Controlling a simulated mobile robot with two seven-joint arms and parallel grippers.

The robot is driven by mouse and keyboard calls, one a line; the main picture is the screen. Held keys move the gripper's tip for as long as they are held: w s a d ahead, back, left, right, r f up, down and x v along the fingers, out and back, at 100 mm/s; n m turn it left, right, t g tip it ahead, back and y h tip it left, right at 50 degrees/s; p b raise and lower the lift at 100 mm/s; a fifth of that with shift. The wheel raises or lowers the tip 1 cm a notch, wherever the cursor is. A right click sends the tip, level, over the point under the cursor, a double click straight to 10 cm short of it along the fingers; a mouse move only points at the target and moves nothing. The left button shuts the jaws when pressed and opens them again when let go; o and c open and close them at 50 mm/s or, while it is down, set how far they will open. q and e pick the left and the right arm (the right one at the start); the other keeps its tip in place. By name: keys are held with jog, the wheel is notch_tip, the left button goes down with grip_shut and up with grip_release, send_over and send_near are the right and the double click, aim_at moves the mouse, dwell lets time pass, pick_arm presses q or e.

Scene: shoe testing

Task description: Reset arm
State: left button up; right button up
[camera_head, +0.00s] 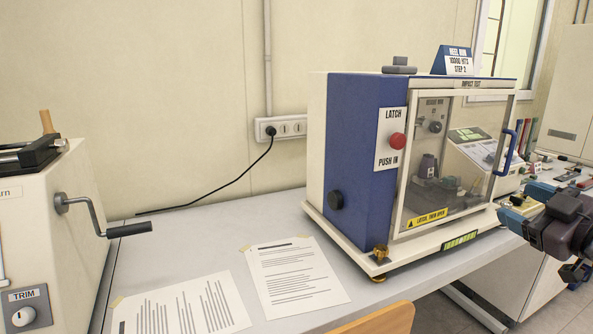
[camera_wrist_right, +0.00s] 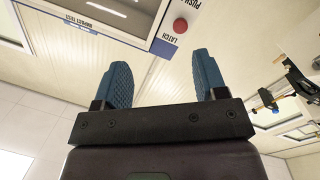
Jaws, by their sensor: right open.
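My right gripper (camera_head: 520,204) is at the right edge of the head view, in front of the right side of the impact test machine (camera_head: 353,150). In the right wrist view its two blue ribbed fingers (camera_wrist_right: 162,68) stand apart with nothing between them. The machine is a blue and cream cabinet with a clear door (camera_head: 440,160), which appears closed. A red latch button (camera_head: 397,142) is on its front; it also shows in the right wrist view (camera_wrist_right: 180,25). Whether the gripper touches the door handle (camera_head: 505,150) or machine is unclear; they look apart. My left gripper is out of view.
A machine with a crank handle (camera_head: 128,230) stands at the left. Two printed sheets, one left (camera_head: 180,308) and one right (camera_head: 295,277), lie on the grey table (camera_head: 215,235). A wooden chair back (camera_head: 380,320) is at the front. Several small items crowd the right.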

jog(key=s+d+f+m+g+h, duration=0.1)
jog(key=s+f+h, duration=0.15)
jog(key=f, duration=1.15)
jog(key=s+d+f+m+g+h, duration=0.15)
jog(key=s+f, duration=0.25)
jog(key=f, duration=0.9)
jog(key=s+a+f+m+g, duration=0.2)
jog(key=s+a+f, duration=0.5)
jog(key=f, duration=0.3)
jog(key=s+a+f+m+g, duration=0.1)
jog(key=s+a+f+m, duration=0.2)
jog(key=s+a+f, duration=0.4)
jog(key=a+f, duration=0.3)
jog(key=shift+a+m+g, duration=0.25)
jog(key=shift+m+g, duration=0.1)
